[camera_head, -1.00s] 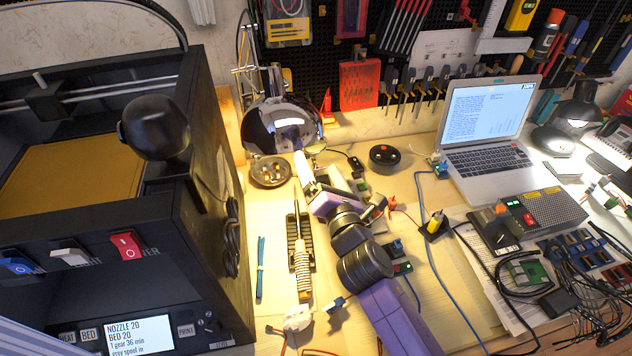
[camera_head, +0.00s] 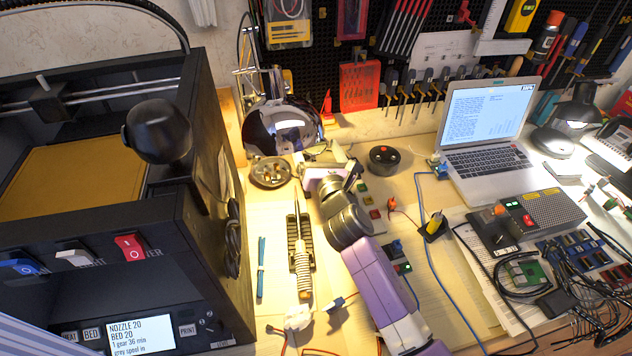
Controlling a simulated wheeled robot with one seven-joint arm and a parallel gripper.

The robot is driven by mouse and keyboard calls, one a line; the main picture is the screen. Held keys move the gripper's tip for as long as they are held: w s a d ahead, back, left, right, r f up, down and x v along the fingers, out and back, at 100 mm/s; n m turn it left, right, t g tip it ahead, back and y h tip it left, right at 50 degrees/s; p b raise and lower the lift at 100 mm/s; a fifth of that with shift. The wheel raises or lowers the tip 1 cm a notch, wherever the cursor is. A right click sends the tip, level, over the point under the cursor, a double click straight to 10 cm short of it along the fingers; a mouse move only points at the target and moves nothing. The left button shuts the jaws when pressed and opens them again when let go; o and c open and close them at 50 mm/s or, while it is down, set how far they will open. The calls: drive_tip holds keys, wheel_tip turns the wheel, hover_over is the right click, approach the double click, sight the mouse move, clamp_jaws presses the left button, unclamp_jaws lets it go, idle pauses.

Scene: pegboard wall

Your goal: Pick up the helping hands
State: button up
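The helping hands cannot be made out clearly. A small round lens-like part (camera_head: 316,147) shows at the lower right edge of the shiny dome lamp, and it may belong to them; the rest there is hidden by my gripper and the lamp. My gripper (camera_head: 318,158) is at the back of the bench, just below and right of the lamp, pointing away from the camera. Its pale fingers look spread apart, with nothing seen held between them. Whether they touch the lens-like part cannot be told.
The chrome dome lamp (camera_head: 283,128) and a small metal dish (camera_head: 270,172) are close on the left. A soldering iron (camera_head: 302,262) lies on its black holder left of my arm. A round black device (camera_head: 384,158) and a laptop (camera_head: 487,140) stand to the right. The black printer (camera_head: 205,215) fills the left.

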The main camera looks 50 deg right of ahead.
drive_tip(key=shift+w, duration=0.1)
clamp_jaws()
drive_tip(key=shift+r, duration=0.15)
idle(0.3)
